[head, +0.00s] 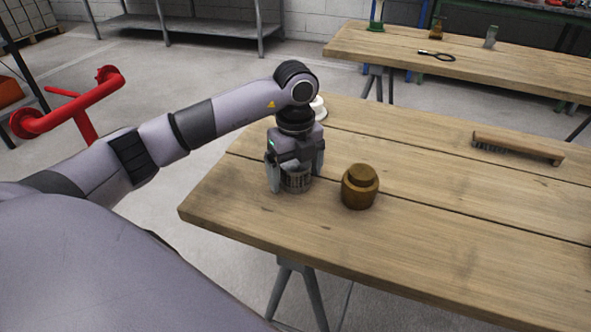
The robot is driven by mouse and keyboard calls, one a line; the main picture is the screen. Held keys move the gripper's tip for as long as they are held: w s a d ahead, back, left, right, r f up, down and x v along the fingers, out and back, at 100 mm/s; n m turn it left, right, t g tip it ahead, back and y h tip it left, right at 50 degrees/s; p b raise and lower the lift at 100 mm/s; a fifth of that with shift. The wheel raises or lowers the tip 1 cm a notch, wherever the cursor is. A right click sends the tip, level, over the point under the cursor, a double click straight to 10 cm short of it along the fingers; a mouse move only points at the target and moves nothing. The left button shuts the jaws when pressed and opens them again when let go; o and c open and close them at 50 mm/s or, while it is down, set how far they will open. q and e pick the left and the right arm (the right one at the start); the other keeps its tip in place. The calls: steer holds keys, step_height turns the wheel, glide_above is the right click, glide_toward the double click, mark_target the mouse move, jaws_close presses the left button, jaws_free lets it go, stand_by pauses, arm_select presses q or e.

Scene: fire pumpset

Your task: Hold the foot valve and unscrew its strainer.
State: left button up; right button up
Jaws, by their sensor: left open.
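My left gripper (296,182) points down over the near left part of the wooden table (420,250). It is open, with one finger on each side of a grey, slotted cylinder (296,181) that looks like the strainer. The cylinder stands upright on the table, and its top is hidden by the gripper. I cannot tell whether the fingers touch it. A brown, brass-like stepped body (360,187), which looks like the foot valve, stands upright just to the right, apart from the cylinder. My right gripper is not in view.
A white round object (319,108) is partly hidden behind my left wrist. A wooden brush (517,148) lies at the table's right. A second table (470,68) with small tools stands behind. Red pipework (75,103) is at the left. The table's middle is clear.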

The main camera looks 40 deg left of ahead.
mark_target(296, 163)
arm_select(q)
steer(key=shift+r, duration=0.25)
step_height(296, 163, up, 11)
steer(key=shift+f+p, duration=0.15)
steer(key=shift+p, duration=0.45)
steer(key=shift+r, duration=0.55)
